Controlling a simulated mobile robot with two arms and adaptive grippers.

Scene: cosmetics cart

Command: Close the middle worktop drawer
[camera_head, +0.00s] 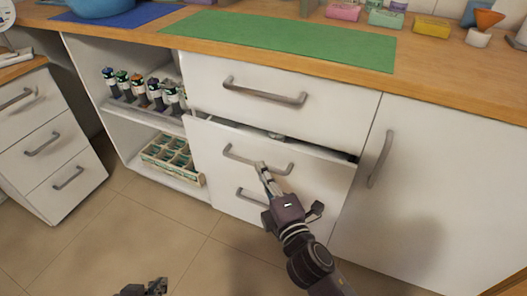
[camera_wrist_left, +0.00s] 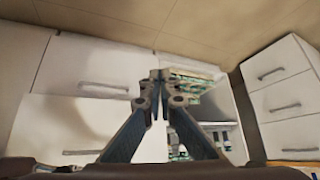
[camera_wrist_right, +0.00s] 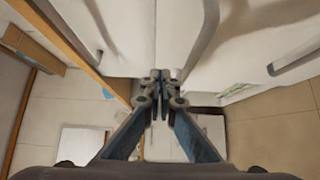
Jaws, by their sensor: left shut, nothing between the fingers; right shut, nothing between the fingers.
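The middle worktop drawer (camera_head: 318,172) has a white front with a grey bar handle (camera_head: 240,157). It stands slightly out, with a dark gap along its top edge and a small pale item (camera_head: 276,135) just visible inside. My right gripper (camera_head: 262,167) is shut and empty, its tips at the drawer's front beside the handle; I cannot tell whether they touch. Its shut tips also show in the right wrist view (camera_wrist_right: 160,76). My left gripper (camera_head: 158,286) is low at the bottom edge, away from the drawer; its fingers are shut and empty in the left wrist view (camera_wrist_left: 160,76).
The top drawer (camera_head: 330,108) above and the cupboard door (camera_head: 440,180) to the right look shut. Open shelves at the left hold several bottles (camera_head: 140,90) and a divided crate (camera_head: 172,158). A separate drawer unit (camera_head: 50,150) stands further left. Floor in front is clear.

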